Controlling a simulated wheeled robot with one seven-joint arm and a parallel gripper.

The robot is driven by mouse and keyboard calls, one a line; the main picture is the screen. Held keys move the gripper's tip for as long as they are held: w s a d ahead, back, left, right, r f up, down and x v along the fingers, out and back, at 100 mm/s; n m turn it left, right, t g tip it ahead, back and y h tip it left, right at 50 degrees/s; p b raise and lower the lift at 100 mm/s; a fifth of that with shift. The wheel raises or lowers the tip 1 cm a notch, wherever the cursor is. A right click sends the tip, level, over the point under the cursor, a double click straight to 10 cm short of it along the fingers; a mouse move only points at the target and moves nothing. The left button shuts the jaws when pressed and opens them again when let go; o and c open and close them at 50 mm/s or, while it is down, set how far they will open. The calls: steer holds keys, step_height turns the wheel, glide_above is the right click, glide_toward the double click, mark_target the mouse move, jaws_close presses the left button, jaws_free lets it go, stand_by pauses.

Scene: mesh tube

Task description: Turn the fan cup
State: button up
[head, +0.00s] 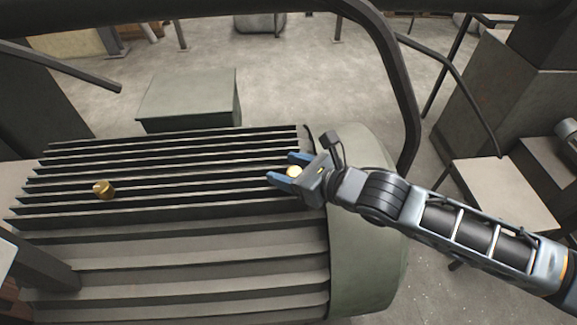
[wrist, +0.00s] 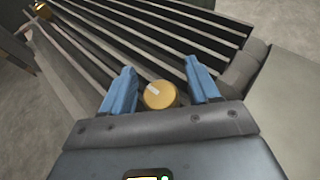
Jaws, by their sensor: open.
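A small round brass-coloured cup (wrist: 159,96) with a white mark on its top sits between the two blue fingers of my gripper (wrist: 162,68) in the wrist view. A gap shows on both sides of it, so the fingers do not appear to grip it. In the head view my gripper (head: 280,167) is open at the right end of the finned grey motor housing (head: 160,235), with the cup (head: 293,172) between its fingers. A second brass piece (head: 104,189) stands on the fins at the left. I cannot tell by name which piece is the fan cup.
A rounded green end cover (head: 365,240) closes the housing's right end. A dark curved rail (head: 395,85) rises behind my arm. A green box (head: 190,97) stands behind the housing and a pale-topped block (head: 500,195) is at the right. The fins between the brass pieces are clear.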

steer(key=c, duration=1)
steer(key=shift+o, duration=0.2)
steer(key=shift+r+m+t+p, duration=0.1)
steer(key=shift+m+t+p, duration=0.2)
steer(key=shift+m+p, duration=0.1)
